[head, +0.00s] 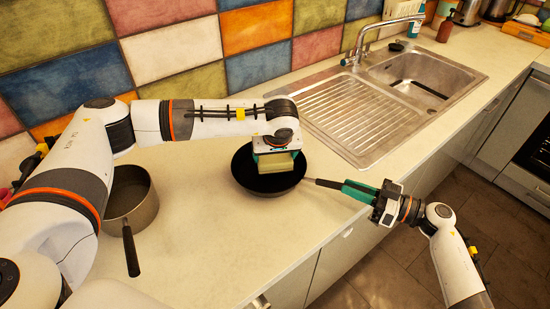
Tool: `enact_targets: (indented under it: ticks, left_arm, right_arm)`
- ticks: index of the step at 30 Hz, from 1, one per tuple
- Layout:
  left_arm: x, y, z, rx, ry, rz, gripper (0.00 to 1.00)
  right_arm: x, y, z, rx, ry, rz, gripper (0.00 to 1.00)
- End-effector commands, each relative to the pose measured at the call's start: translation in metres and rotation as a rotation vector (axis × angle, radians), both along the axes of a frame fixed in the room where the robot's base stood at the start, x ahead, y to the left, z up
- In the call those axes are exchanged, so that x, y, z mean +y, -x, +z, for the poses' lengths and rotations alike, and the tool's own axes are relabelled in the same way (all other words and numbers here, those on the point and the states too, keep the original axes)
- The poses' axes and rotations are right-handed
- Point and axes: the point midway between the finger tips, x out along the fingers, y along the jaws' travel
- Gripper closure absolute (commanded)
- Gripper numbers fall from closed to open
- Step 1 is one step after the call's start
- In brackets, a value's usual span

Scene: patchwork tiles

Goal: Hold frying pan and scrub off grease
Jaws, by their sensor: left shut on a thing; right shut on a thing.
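A black frying pan (246,176) sits on the pale counter, with its handle (325,183) pointing right. My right gripper (359,190) is shut on the handle near the counter's front edge. My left gripper (277,149) comes from above and is shut on a yellowish sponge (274,163). The sponge is over the inside of the pan, toward its far side. I cannot tell whether it touches the pan's bottom. The gripper and sponge hide part of the pan's inside, and no grease can be made out.
A metal saucepan (145,213) stands on the counter at the left, its dark handle toward the front. A steel sink (400,95) with a ribbed drainboard lies behind right. Bottles (446,27) stand beyond it. The counter in front of the pan is clear.

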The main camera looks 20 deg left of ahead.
Motion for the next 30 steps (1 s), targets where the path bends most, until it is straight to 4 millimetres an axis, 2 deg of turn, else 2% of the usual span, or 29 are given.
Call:
enact_targets:
  ticks: [21,30]
  left_arm:
    - [0.000,0.000,0.074,-0.003,0.000,-0.001,0.36]
    - [0.000,0.000,0.092,-0.001,0.000,-0.001,0.36]
  right_arm:
    - [0.000,-0.001,0.000,0.001,0.001,-0.003,1.00]
    - [0.000,-0.001,0.000,0.001,0.001,-0.003,1.00]
